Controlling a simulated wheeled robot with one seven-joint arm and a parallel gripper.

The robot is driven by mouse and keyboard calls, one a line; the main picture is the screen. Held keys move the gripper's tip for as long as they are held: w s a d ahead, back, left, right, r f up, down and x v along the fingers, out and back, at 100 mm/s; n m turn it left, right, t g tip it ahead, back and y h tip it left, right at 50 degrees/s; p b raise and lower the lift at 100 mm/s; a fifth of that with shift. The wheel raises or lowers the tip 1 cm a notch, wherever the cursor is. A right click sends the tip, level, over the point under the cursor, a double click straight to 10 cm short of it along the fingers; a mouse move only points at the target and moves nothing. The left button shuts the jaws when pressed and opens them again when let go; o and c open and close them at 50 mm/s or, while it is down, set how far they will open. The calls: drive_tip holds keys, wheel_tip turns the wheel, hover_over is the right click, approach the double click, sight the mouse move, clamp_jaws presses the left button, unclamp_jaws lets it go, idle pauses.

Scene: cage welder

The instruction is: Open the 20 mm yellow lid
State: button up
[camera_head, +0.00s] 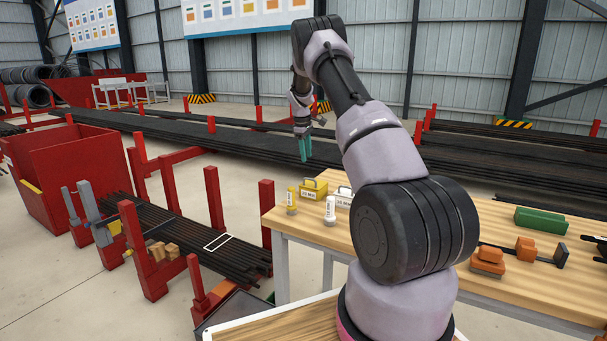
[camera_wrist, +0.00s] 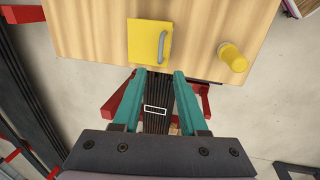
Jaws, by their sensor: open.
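The yellow box with the yellow lid (camera_head: 314,186) stands on the wooden table, with small lettering on its front that I cannot read surely. In the wrist view the yellow lid (camera_wrist: 148,45) lies flat and looks closed. A grey bar handle (camera_wrist: 163,47) runs along its right side. My gripper (camera_head: 306,149) is above the table's left end in the head view. In the wrist view its teal fingers (camera_wrist: 158,76) are spread and empty, pointing towards the lid's near edge and apart from it.
A yellow cylinder (camera_head: 291,201) and a white cylinder (camera_head: 330,211) stand near the box. A white box (camera_head: 345,197) is partly hidden by my arm. Orange tools (camera_head: 488,258) and a green case (camera_head: 539,220) lie on the table's (camera_head: 430,236) right part. Red posts (camera_head: 266,218) rise left of the table.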

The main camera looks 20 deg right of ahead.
hover_over(308, 187)
wheel_tip(308, 187, down, 10)
drive_tip(key=shift+w+d+r, duration=0.1)
drive_tip(key=shift+r, duration=0.15)
clamp_jaws()
idle(1.4)
